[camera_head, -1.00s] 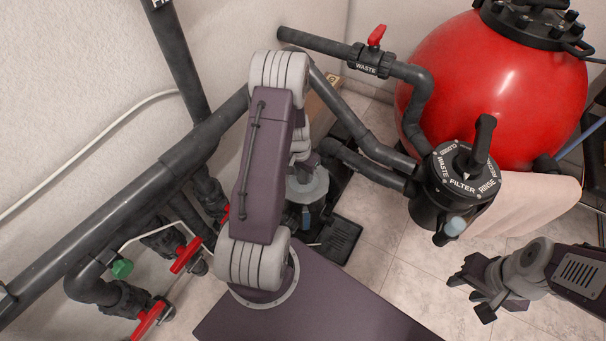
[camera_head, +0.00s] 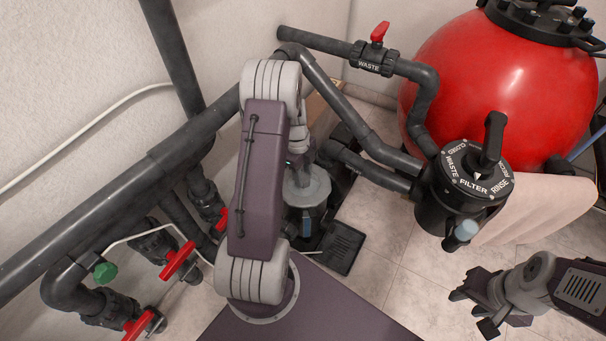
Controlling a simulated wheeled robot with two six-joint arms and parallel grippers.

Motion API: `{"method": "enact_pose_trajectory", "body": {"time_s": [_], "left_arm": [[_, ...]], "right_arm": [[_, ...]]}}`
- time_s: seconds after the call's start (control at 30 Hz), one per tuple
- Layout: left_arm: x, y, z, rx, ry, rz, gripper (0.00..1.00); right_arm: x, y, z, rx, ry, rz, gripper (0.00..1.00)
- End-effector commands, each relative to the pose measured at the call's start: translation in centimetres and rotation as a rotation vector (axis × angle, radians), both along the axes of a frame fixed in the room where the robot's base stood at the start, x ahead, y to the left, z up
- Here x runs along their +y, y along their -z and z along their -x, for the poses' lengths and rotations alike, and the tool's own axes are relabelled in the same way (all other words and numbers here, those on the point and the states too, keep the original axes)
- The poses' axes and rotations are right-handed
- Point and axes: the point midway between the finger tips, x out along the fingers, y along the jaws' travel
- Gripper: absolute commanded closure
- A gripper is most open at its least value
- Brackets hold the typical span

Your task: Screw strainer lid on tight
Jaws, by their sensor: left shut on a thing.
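The strainer lid (camera_head: 314,190) is a round grey disc on top of the strainer housing (camera_head: 306,222), left of centre. My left arm reaches over it and covers its left part. My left gripper (camera_head: 295,163) is mostly hidden behind my arm, at the lid's upper left edge. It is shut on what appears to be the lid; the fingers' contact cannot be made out. My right gripper (camera_head: 472,310) is at the lower right, open and empty, well away from the strainer.
The multiport valve (camera_head: 462,195) and red filter tank (camera_head: 500,90) stand to the right. Dark pipes (camera_head: 110,215) with red-handled valves (camera_head: 180,259) run along the left. A black pad (camera_head: 343,248) lies beside the strainer. Floor tiles between strainer and valve are clear.

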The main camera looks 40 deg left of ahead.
Motion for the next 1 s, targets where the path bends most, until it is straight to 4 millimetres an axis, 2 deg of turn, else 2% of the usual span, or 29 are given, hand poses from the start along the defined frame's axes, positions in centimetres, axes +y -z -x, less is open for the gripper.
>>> {"method": "enact_pose_trajectory", "body": {"time_s": [0.2, 0.33, 0.37, 0.43, 0.47, 0.77, 1.0], "left_arm": [[0.0, -0.3, -0.1, 0.0, 0.35, 0.001, 1.0], [0.0, -0.1, -0.1, -0.002, 0.382, 0.0, 1.0], [0.0, -0.1, -0.1, -0.002, 0.382, -0.001, 0.6], [0.0, -0.1, -0.1, -0.001, 0.38, -0.001, 0.4], [0.0, -0.1, -0.1, -0.001, 0.38, -0.001, 0.37], [0.0, -0.1, -0.1, -0.001, 0.377, 0.0, 0.37], [0.0, -2.7, -0.1, -0.001, 0.377, 0.0, 0.37]], "right_arm": [[0.0, -1.6, 0.0, 0.0, 0.0, 0.0, 0.61], [0.0, -1.4, 0.0, 0.0, 0.0, 0.0, 0.61], [0.0, -1.4, 0.0, 0.0, 0.0, 0.0, 0.61], [0.0, -1.4, 0.0, 0.0, 0.0, 0.0, 0.61], [0.0, -1.4, 0.0, 0.0, 0.0, 0.0, 0.61], [0.0, -1.5, 0.0, 0.0, 0.0, 0.0, 0.61], [0.0, -4.0, 0.0, 0.0, 0.0, 0.0, 0.61]]}}
